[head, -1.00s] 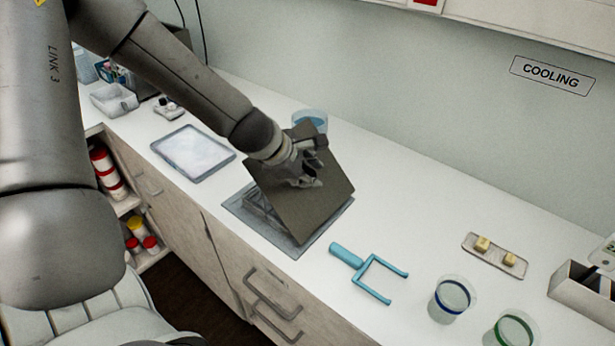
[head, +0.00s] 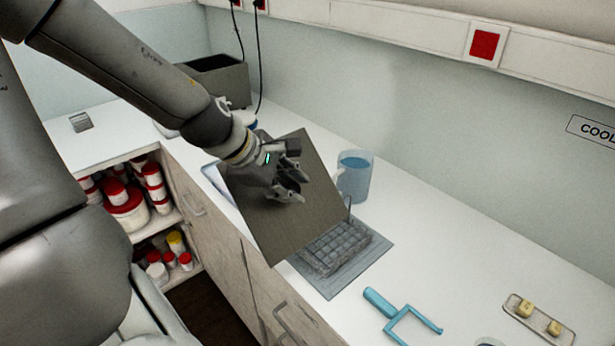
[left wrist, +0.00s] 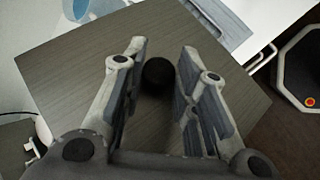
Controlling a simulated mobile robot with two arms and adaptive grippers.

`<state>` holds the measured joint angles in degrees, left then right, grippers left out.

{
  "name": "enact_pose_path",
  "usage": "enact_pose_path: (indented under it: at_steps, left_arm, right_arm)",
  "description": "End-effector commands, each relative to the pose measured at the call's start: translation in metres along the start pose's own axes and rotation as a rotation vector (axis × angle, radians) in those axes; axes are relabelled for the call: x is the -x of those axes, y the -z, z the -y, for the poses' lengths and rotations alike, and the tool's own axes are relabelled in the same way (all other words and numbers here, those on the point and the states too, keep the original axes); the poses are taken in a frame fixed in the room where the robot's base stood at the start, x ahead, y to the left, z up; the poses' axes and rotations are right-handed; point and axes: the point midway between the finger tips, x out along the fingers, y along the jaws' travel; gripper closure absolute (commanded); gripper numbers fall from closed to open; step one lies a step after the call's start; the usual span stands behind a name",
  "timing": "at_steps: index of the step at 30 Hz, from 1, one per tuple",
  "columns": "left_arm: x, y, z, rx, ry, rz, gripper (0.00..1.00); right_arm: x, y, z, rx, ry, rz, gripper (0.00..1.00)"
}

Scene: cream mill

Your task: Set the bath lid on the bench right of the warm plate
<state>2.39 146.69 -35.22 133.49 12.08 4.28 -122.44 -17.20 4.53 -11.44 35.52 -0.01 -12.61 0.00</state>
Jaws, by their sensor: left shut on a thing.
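The bath lid (head: 282,222), a square grey-brown plate, hangs tilted above the bench in the head view. My left gripper (head: 289,178) is shut on its black knob (left wrist: 158,75), which shows between the fingers in the left wrist view. The lid covers most of a pale flat panel (head: 212,174), possibly the warm plate, and part of a grey mat (head: 345,284) bearing a wire rack (head: 335,249). My right gripper is not in view.
A blue-filled jug (head: 354,177) stands close behind the lid. An open dark-topped box (head: 218,78) is at the back left. A blue fork-like tool (head: 402,316) and a small tray (head: 538,322) with pale cubes lie on the right. Bare bench lies between jug and tray.

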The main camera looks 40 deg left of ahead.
Motion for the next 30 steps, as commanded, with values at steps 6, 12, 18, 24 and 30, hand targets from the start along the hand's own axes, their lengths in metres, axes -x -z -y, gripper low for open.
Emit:
enact_pose_path:
  at_steps: [6,12,18,24,30]
  left_arm:
    - [0.013,0.003,-0.002,0.000,-0.002,0.000,0.94]
    - [0.025,-0.001,-0.009,-0.001,-0.001,0.000,0.94]
    - [0.035,-0.006,-0.016,-0.002,-0.001,0.000,0.94]
    - [0.037,-0.007,-0.017,0.000,-0.001,0.000,0.94]
    - [0.037,-0.006,-0.017,0.001,-0.001,0.000,0.94]
  right_arm:
    - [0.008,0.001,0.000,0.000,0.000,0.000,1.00]
    - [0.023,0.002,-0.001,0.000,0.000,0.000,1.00]
    - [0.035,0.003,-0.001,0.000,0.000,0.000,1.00]
    - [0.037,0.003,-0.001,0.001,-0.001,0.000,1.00]
    - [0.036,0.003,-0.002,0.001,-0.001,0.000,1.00]
